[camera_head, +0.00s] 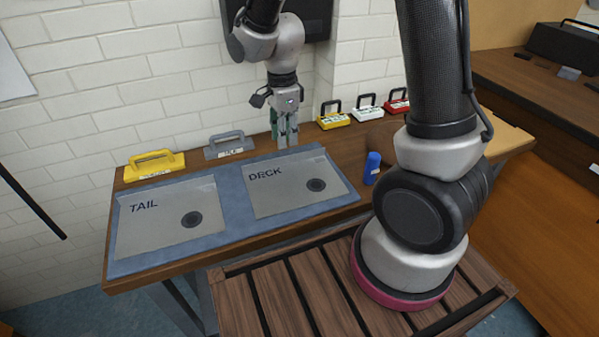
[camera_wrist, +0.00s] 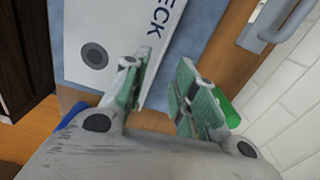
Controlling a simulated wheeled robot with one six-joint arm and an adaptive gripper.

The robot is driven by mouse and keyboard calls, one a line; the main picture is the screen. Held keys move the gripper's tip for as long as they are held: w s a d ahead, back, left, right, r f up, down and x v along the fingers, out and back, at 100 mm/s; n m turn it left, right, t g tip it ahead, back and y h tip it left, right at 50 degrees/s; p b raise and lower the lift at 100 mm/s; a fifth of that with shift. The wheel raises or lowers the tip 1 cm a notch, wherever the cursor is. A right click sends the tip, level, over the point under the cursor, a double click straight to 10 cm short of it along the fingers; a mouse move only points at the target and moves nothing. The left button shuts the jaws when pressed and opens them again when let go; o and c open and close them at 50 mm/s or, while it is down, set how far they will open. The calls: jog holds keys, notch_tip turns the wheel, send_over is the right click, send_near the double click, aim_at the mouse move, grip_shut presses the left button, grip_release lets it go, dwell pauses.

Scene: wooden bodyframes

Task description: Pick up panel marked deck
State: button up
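The panel marked DECK (camera_head: 283,199) is a flat pale sheet with a dark round disc, lying on a blue-grey mat (camera_head: 231,208). My gripper (camera_head: 286,140) hangs with its fingers pointing down by the panel's back edge. The left finger overlaps the panel's edge and the right one is over the blue mat. I cannot tell whether either finger touches the panel.
A similar panel marked TAIL (camera_head: 150,222) lies left on the mat. Yellow (camera_head: 155,167) and grey (camera_head: 230,149) handled tools stand behind. Smaller yellow (camera_head: 333,121), white (camera_head: 367,112) and red (camera_head: 396,106) ones stand right. A blue bottle (camera_head: 372,168) stands right of the mat.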

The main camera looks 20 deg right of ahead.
aim_at(294, 180)
jog(key=shift+f+m, duration=0.45)
jog(key=shift+m, duration=0.15)
notch_tip(294, 180, down, 7)
jog(key=shift+w+r, duration=0.1)
jog(key=shift+w, duration=0.05)
grip_shut()
